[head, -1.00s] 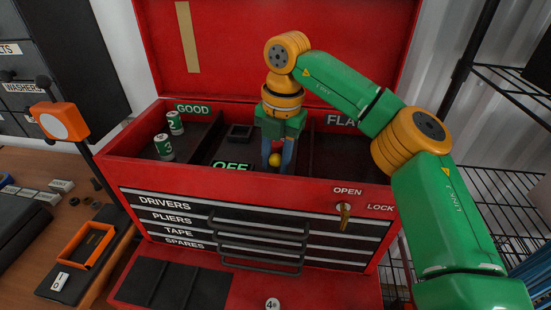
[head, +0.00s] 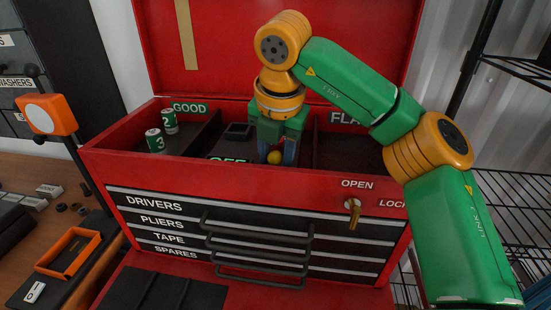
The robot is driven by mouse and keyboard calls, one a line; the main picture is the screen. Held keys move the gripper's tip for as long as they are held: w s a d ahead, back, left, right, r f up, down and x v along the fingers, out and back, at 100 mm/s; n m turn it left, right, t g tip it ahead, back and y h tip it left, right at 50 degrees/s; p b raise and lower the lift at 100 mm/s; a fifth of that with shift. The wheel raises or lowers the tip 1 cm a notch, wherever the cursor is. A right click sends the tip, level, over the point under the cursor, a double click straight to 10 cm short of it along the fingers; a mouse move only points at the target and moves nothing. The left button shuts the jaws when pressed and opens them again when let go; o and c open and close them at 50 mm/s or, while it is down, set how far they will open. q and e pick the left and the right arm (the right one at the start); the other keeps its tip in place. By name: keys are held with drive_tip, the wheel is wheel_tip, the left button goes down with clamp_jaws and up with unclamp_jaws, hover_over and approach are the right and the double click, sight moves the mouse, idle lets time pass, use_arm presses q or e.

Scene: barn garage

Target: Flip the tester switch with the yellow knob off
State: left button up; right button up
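Whether a finger touches the knob I cannot tell. A green OFF label (head: 228,160) shows left of the knob, its lower part cut off by the toolbox's front wall. The switch's base is hidden behind that wall. My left gripper is not in view.
Two green-and-white batteries, 2 (head: 169,121) and 3 (head: 154,141), stand in the left GOOD compartment. A key (head: 353,213) sits in the toolbox's front lock near OPEN. Wire shelving (head: 515,190) stands at right.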

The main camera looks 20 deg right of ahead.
sight(276, 152)
drive_tip(key=shift+o, duration=1)
drive_tip(key=p+v, duration=0.1)
drive_tip(key=v, duration=0.6)
drive_tip(key=shift+s+r, duration=0.1)
drive_tip(key=shift+r, duration=0.05)
